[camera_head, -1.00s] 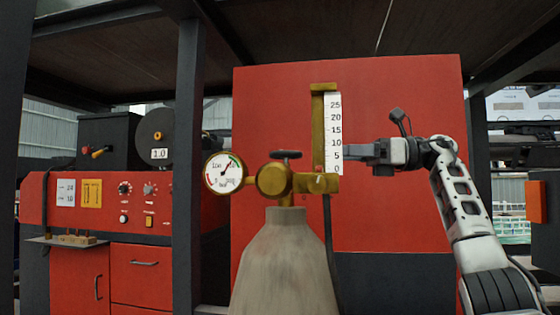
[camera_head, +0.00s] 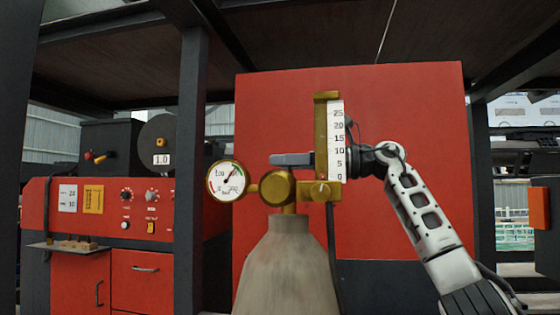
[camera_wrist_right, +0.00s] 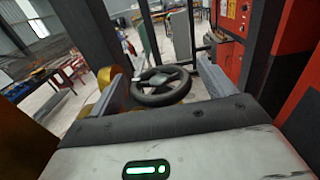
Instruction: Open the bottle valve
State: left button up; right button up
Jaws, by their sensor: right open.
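The grey gas bottle (camera_head: 289,265) stands upright in front of the red panel. On its top sits a brass regulator (camera_head: 278,187) with a round gauge (camera_head: 228,181) on the left and a numbered scale (camera_head: 336,140) on the right. My right gripper (camera_head: 275,159) reaches in from the right, behind the scale, over the top of the regulator. In the right wrist view the black handwheel (camera_wrist_right: 160,86) shows between the two open fingers of the gripper (camera_wrist_right: 160,68), with a gap on both sides. My left gripper is not in view.
A red control cabinet (camera_head: 103,205) with knobs and drawers stands at the left behind a dark post (camera_head: 190,170). The large red panel (camera_head: 400,110) fills the background. The upright brass scale column (camera_head: 320,130) is close beside my right gripper.

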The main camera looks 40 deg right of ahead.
jog(key=shift+x, duration=1)
jog(key=c, duration=1)
jog(key=shift+o, duration=0.2)
jog(key=shift+r+n+g+y+p, duration=0.15)
jog(key=shift+n+g+y+p, duration=0.45)
jog(key=shift+g+y, duration=0.2)
jog(key=shift+s+a+n+g+y, duration=0.1)
jog(key=shift+s+n+g+y, duration=0.05)
jog(key=shift+n+g+y, duration=0.75)
jog(key=shift+s+a+n+g+y, duration=0.1)
jog(key=shift+n+g+y, duration=0.5)
jog(key=shift+g, duration=0.5)
jog(key=o, duration=1)
jog(key=shift+c, duration=0.2)
